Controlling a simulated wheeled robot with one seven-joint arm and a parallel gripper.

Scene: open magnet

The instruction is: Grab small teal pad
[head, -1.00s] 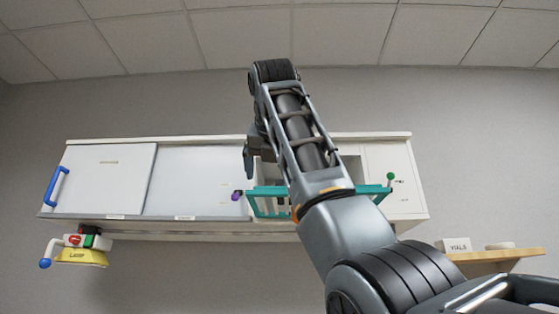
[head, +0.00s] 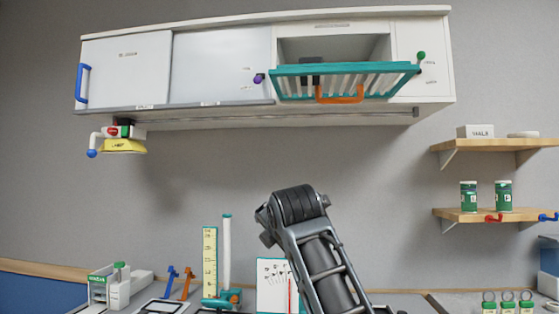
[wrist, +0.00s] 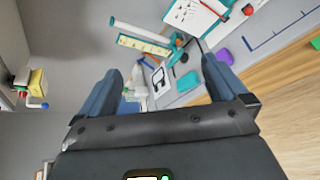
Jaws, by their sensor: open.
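A small teal pad (wrist: 189,81) lies on the grey bench top in the wrist view, seen between my fingers and nearer the right one. My gripper (wrist: 161,68) is open, with its two blue-grey fingers wide apart and nothing between them. The pad is beyond the fingertips, not touched. In the head view my arm rises from the bottom edge and my gripper does not show. I cannot make out the pad there.
A purple item (wrist: 224,56) lies near the pad, with a wooden edge (wrist: 275,85) to the right. A yellow ruler (head: 210,262) and white tube (head: 226,250) stand on the bench. The wall cabinet (head: 125,70) has a teal rack (head: 285,72) hanging open.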

